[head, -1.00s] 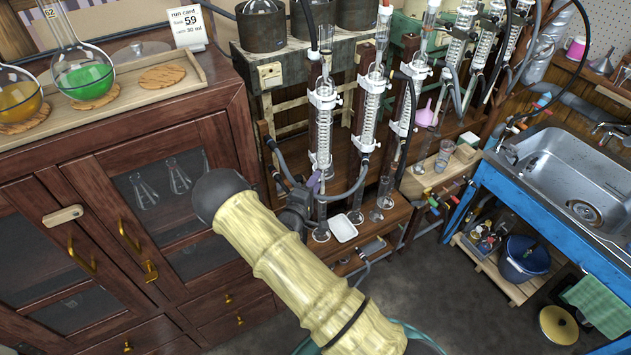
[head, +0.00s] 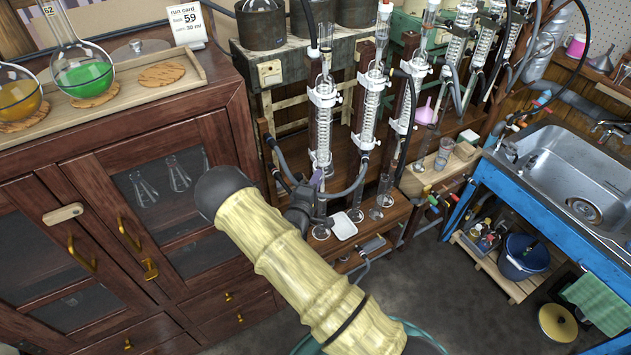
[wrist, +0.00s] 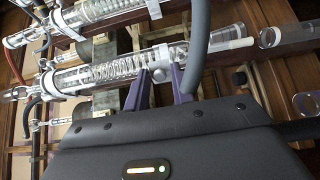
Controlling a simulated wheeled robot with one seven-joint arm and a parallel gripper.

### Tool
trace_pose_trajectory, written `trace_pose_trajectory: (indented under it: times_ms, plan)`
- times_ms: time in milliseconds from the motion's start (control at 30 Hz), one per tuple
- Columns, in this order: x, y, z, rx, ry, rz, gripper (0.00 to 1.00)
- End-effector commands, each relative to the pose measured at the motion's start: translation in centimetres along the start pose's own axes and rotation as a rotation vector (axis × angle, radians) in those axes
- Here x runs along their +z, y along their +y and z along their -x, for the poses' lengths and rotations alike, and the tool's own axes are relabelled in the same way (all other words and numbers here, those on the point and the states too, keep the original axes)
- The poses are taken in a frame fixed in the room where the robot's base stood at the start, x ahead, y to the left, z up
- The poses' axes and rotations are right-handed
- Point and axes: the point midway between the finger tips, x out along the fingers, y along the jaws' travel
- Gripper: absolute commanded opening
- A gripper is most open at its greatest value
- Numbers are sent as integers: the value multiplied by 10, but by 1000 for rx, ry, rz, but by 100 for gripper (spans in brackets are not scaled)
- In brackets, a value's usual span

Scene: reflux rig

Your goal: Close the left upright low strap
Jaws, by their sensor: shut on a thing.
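The left upright (head: 323,130) is a dark wooden post carrying a glass coil condenser (head: 321,135), with a white upper clamp (head: 323,96). My gripper (head: 318,181) is at the lower end of this condenser, its purple fingers against the rig. In the wrist view the purple fingers (wrist: 161,74) stand a little apart, with a small white part of the low strap (wrist: 161,56) between their tips; they are shut on it. The condenser (wrist: 115,70) runs across this view behind the fingers. In the head view my gripper hides the low strap, and I cannot tell how far it is closed.
Grey hoses (head: 350,185) loop close around my gripper. A white dish (head: 342,226) and glass cylinders stand on the shelf below. More condensers (head: 368,115) stand to the right. A wooden cabinet (head: 120,200) is at left, a blue-framed sink (head: 570,180) at right.

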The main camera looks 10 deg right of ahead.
Motion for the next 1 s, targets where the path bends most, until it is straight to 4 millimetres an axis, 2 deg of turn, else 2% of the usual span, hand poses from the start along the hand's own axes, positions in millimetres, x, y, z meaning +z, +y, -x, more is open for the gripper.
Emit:
trace_pose_trajectory:
  times_ms: [467, 1000]
  plan:
    - [24, -2, -12, -4, 303, 6, 1]
    - [48, -3, -44, -4, 801, 2, 1]
